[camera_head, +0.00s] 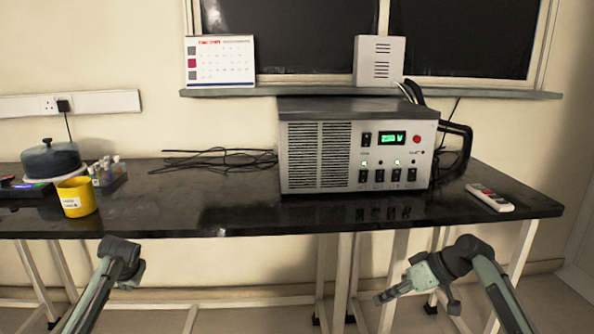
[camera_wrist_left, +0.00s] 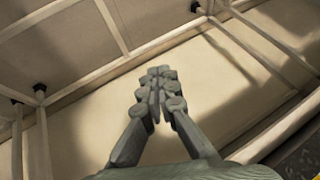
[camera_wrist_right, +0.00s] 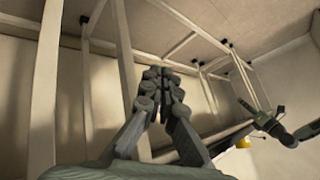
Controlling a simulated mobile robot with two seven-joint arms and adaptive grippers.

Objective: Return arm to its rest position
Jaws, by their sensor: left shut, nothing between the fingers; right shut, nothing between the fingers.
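My left arm shows at the lower left of the head view, in front of the table and below its top; its fingers are hidden there. In the left wrist view the left gripper (camera_wrist_left: 160,74) has its fingers together, with nothing between them. My right gripper (camera_head: 382,297) points left in the head view, in front of the table's front edge and below it. In the right wrist view the right gripper's fingers (camera_wrist_right: 159,76) are together and empty. Both grippers are apart from the table.
The black table (camera_head: 240,215) bears a metal power unit (camera_head: 320,155), a remote (camera_head: 489,198), a yellow cup (camera_head: 77,197), loose black cables (camera_head: 225,158) and a small dark container (camera_head: 52,160). White table legs (camera_head: 343,280) stand behind the grippers.

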